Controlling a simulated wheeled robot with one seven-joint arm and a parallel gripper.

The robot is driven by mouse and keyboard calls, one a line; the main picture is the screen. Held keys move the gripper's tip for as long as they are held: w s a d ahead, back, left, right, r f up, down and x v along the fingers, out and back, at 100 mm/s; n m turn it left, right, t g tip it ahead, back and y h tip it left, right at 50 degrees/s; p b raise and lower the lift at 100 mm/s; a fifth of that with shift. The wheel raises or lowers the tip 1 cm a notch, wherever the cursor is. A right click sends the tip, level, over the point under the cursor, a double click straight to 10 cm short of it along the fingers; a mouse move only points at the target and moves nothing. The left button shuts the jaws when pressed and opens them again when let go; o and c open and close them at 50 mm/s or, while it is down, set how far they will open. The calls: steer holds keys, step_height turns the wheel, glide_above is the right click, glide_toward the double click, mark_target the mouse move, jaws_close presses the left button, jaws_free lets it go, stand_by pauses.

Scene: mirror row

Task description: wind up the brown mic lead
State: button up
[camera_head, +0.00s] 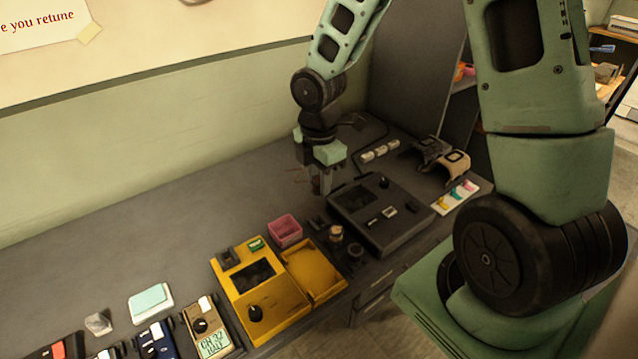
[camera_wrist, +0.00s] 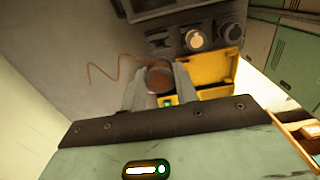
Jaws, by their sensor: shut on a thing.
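The brown mic lead (camera_wrist: 118,56) shows in the wrist view as a thin loose strand bending across the grey bench to the left of a round brown piece (camera_wrist: 159,78). The strand runs to that piece, which sits between the two fingers of my gripper (camera_wrist: 160,88). I cannot tell if the piece is a wound coil or an end of the lead. In the head view my gripper (camera_head: 321,185) points down over the bench, behind a pink bin and left of a dark console. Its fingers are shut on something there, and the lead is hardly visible.
A dark console (camera_head: 358,200) stands right of my gripper. The pink bin (camera_head: 285,227) and a yellow unit (camera_head: 233,289) with an open tray (camera_head: 313,270) are in front. Headsets (camera_head: 455,163) lie at the right. The bench at left rear (camera_head: 190,220) is clear.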

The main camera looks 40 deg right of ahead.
stand_by(0.3)
steer(key=shift+f+b, duration=2.6)
steer(key=shift+f, duration=1.25)
steer(key=shift+f, duration=0.25)
steer(key=shift+f+b, duration=0.5)
steer(key=shift+f, duration=0.2)
steer(key=shift+f, duration=0.2)
